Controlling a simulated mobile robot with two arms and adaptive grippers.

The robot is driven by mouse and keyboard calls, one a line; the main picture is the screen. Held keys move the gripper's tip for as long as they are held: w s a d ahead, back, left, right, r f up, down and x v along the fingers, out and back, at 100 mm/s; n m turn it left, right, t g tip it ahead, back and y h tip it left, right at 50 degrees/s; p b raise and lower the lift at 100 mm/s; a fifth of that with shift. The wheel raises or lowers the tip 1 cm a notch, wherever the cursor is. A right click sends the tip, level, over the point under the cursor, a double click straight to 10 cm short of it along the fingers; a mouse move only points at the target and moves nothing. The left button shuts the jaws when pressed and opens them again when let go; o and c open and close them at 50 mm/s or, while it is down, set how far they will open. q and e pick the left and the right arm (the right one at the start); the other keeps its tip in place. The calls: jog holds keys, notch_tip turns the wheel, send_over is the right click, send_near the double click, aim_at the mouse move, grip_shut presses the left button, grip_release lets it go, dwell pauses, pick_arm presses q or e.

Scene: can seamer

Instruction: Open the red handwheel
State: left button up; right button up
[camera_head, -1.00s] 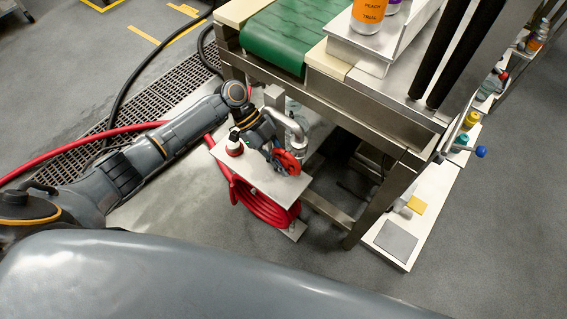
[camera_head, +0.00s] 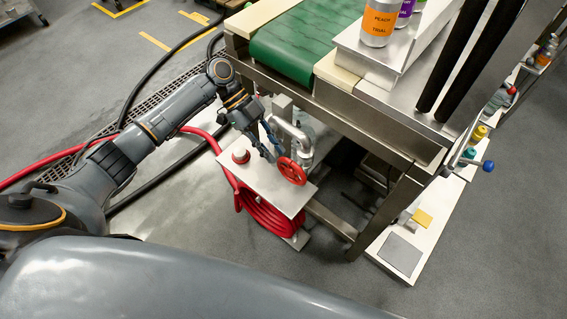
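The red handwheel (camera_head: 292,170) is on the metal pipe fitting (camera_head: 289,130) above a small steel shelf (camera_head: 283,198), beside the conveyor frame. My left arm comes in from the left, and its gripper (camera_head: 271,150) is just up and to the left of the wheel. My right gripper is not in view.
A red-capped object (camera_head: 240,156) stands on the shelf's left part. A coiled red hose (camera_head: 262,215) hangs below. The green conveyor (camera_head: 300,45) and its steel frame stand behind and right. Cans (camera_head: 379,22) stand above. Open floor lies at front right.

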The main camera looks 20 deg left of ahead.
pick_arm(q)
jog(key=v, duration=0.3)
jog(key=shift+a+r, duration=0.25)
dwell(0.4)
